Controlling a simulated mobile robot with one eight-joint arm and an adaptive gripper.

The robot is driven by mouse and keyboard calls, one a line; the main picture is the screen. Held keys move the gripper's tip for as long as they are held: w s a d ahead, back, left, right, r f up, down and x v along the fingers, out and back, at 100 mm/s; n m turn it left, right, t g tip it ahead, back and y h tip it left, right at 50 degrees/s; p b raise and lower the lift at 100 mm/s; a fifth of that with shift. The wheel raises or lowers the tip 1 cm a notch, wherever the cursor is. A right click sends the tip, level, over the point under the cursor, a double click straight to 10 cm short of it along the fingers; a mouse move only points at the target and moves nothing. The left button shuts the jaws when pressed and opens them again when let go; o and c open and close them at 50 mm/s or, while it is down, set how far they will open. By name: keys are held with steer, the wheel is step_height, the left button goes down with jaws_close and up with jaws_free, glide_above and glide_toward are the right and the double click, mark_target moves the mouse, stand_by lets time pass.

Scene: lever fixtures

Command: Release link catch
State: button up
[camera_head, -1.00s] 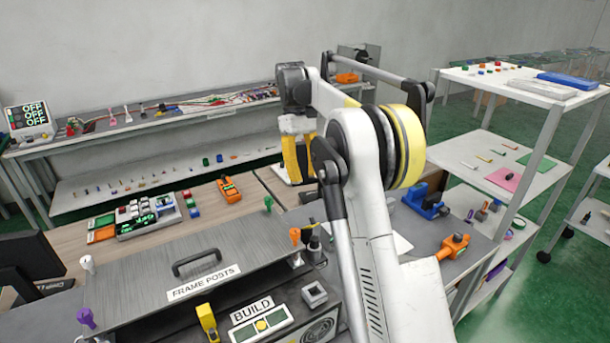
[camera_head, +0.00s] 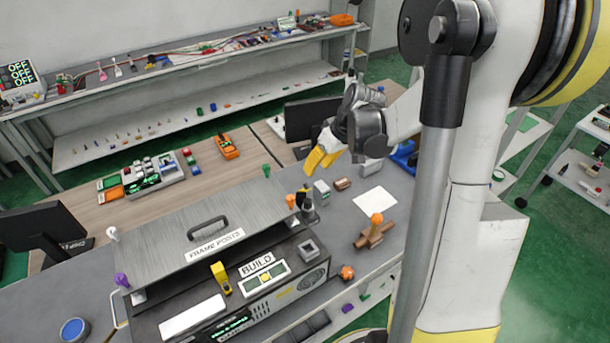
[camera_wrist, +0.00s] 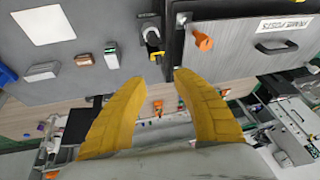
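My gripper (camera_head: 322,158) has yellow fingers and hangs over the grey bench, behind the FRAME POSTS box in the head view. In the wrist view my gripper (camera_wrist: 160,80) is open, with nothing between its fingertips. A black fitting with a yellow part (camera_wrist: 152,40) lies just past the fingertips, apart from them; the black fitting also shows in the head view (camera_head: 308,208). An orange knob (camera_wrist: 203,41) is beside it on the box corner, and shows in the head view (camera_head: 290,201). No part is labelled as the link catch, so I cannot tell which it is.
The FRAME POSTS box lid (camera_head: 165,250) has a black handle (camera_head: 207,228). A BUILD panel (camera_head: 265,280) is on the box front. A green knob (camera_head: 266,170), a small grey block (camera_head: 322,190) and a brown fixture with an orange knob (camera_head: 376,232) are nearby. A white sheet (camera_head: 375,200) lies flat.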

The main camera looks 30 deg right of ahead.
mark_target(305, 182)
steer(key=x, duration=1)
steer(key=shift+f+b, duration=0.1)
steer(key=shift+b, duration=0.2)
jaws_close()
